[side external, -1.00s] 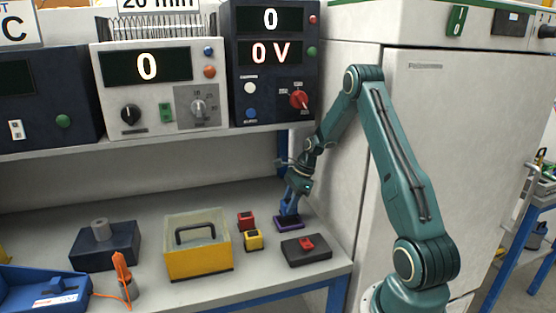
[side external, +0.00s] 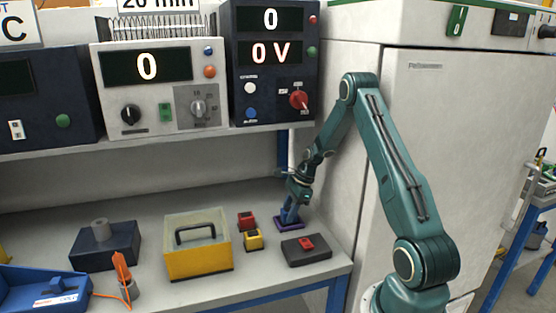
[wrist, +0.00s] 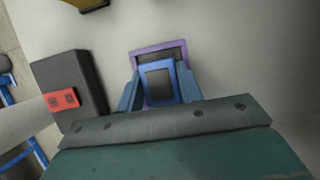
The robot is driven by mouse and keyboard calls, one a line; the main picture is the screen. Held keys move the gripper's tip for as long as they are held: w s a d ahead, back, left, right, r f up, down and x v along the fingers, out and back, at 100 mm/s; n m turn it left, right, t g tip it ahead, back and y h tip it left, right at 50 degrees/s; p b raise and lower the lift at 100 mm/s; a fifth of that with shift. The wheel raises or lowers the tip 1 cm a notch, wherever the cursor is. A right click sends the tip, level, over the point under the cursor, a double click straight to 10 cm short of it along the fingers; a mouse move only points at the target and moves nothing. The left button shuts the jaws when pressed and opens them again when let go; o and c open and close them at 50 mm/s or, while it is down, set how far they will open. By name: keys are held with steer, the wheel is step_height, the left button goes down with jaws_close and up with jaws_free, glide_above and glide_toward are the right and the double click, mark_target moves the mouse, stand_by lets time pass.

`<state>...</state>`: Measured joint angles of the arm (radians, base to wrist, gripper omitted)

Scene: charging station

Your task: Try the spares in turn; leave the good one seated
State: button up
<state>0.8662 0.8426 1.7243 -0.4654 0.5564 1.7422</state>
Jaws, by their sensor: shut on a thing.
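My gripper (side external: 290,217) points down at the purple-rimmed holder (wrist: 174,46) on the bench. In the wrist view its two blue-grey fingers are shut on a blue block with a dark top (wrist: 159,84). The block is over or inside the holder's opening; its underside is hidden, so I cannot tell how deep it sits. A red block (side external: 247,220) and a yellow block (side external: 253,240) stand left of the holder. A dark base (side external: 318,256) with a red piece (side external: 306,244) on it lies in front of the holder.
A yellow case with a handle (side external: 197,259) stands left of the small blocks. A dark box with a grey cylinder (side external: 101,230) is farther left. A shelf with instruments (side external: 272,60) overhangs behind, and a tall cabinet (side external: 455,150) is at right. The meter reads 0 V.

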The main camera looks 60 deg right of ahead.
mark_target(289, 209)
steer(key=o, duration=1.1)
steer(key=shift+r, duration=0.1)
step_height(289, 209, up, 20)
steer(key=shift+f, duration=0.1)
steer(key=shift+a, duration=0.1)
